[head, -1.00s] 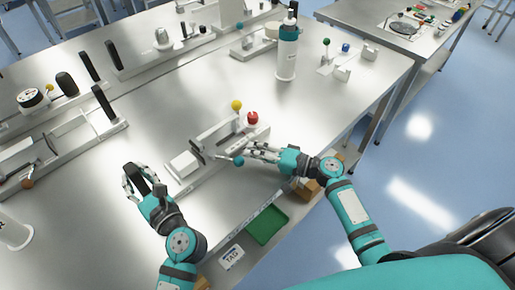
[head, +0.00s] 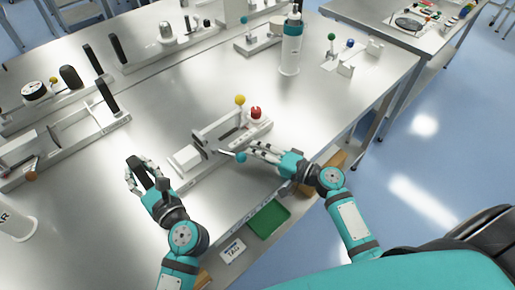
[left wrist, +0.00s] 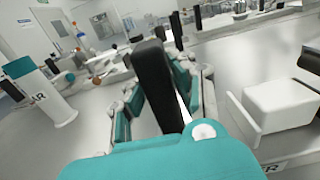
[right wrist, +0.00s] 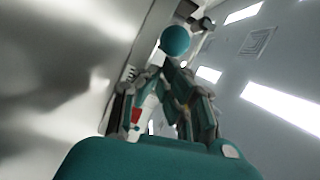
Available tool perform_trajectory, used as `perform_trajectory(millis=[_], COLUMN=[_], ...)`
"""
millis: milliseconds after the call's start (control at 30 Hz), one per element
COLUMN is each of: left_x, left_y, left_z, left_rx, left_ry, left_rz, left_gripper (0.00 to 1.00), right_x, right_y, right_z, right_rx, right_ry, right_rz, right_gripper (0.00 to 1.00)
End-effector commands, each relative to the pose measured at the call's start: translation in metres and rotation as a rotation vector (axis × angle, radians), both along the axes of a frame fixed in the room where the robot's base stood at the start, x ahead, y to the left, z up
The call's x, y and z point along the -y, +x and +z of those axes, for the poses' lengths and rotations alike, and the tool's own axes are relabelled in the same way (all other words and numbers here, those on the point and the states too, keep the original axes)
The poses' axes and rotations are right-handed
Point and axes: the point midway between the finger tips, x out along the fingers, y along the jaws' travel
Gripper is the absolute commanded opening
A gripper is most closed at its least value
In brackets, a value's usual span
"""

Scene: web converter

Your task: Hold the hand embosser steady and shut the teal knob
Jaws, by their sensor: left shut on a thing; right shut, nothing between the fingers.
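The hand embosser is a long white device (head: 210,172) lying on the steel bench, with a white block (head: 187,158) at its near-left end. The teal knob (head: 240,157) sits on a short arm at its near side. The teal knob also shows in the right wrist view (right wrist: 175,40), just beyond the fingertips. My right gripper (head: 252,151) is shut and empty, close beside the knob; contact is unclear. My left gripper (head: 136,170) is shut on an upright black handle (left wrist: 155,75) at the embosser's left end. The handle's lower part is hidden by the fingers.
A yellow ball (head: 240,100) and a red knob (head: 256,113) stand at the embosser's far end. A teal-and-white bottle (head: 290,48) stands behind. Other white devices line the bench's left and back. A green tray (head: 268,221) lies below the front edge.

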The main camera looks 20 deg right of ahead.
Motion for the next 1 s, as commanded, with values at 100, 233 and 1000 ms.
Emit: perform_trajectory(millis=[100,233,1000], left_x=[0.001,0.001,0.001], left_y=[-0.002,-0.002,-0.002], left_z=[-0.011,-0.011,-0.011], left_rx=[-0.024,-0.023,-0.024], left_ry=[-0.002,-0.002,-0.002], left_rz=[-0.003,-0.004,-0.004], left_gripper=[0.0,0.0,0.0], right_x=[-0.007,-0.013,-0.071], right_y=[-0.009,-0.018,-0.062], right_z=[-0.003,-0.003,-0.001], right_rx=[-0.005,-0.004,-0.002], right_ry=[0.004,0.006,0.001], right_rz=[-0.043,-0.131,-0.265], right_gripper=[0.0,0.0,0.0])
